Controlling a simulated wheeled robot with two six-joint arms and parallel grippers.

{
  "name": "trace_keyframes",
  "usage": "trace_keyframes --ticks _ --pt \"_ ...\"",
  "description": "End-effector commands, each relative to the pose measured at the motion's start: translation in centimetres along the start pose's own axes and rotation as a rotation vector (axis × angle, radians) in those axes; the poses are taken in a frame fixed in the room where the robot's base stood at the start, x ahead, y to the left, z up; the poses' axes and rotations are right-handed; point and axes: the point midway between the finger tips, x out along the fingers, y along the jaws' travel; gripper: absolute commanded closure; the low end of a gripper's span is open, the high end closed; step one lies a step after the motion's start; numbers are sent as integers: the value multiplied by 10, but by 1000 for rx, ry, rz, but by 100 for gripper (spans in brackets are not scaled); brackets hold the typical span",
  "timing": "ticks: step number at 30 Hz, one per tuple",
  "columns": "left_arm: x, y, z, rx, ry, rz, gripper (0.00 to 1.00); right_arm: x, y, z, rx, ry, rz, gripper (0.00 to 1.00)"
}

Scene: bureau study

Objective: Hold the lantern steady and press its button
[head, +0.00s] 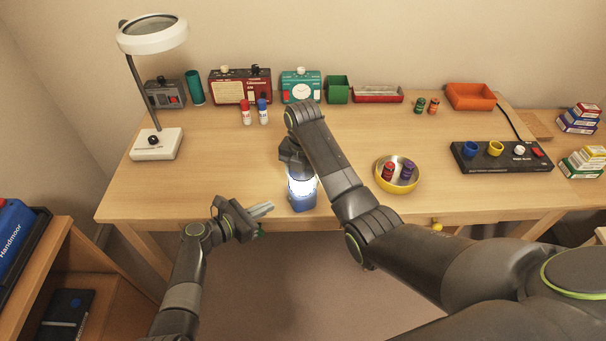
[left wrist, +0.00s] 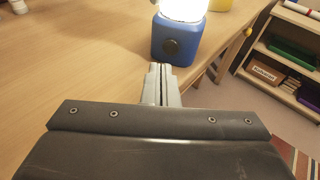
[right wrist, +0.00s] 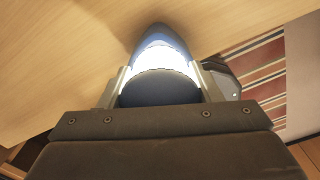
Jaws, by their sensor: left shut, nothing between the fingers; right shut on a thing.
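The lantern (head: 302,196) stands upright near the desk's front edge, with a blue base and a brightly glowing white body.
A yellow bowl (head: 411,178) with two small cylinders stands right of the lantern. A magnifier lamp (head: 156,146) stands at the left; radios, bins and a black panel (head: 469,163) line the back and right. The desk left of the lantern is clear.

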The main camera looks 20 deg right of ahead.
Motion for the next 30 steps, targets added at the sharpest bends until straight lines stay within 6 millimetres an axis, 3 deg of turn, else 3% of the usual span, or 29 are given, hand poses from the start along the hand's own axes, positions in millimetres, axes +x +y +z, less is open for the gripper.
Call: trace_keyframes --ticks 6,14,15,20,30 --pt "-13 4 -4 0 1 -1 100 0 0 0 0 -1 0 74" --pt "-15 4 -4 0 0 -1 100 0 0 0 0 -1 0 74" --pt "-14 4 -4 0 1 -1 100 0 0 0 0 -1 0 40" --pt "-14 4 -4 0 1 -1 100 0 0 0 0 -1 0 19" --pt "-14 4 -4 0 1 -1 100 0 0 0 0 -1 0 17"
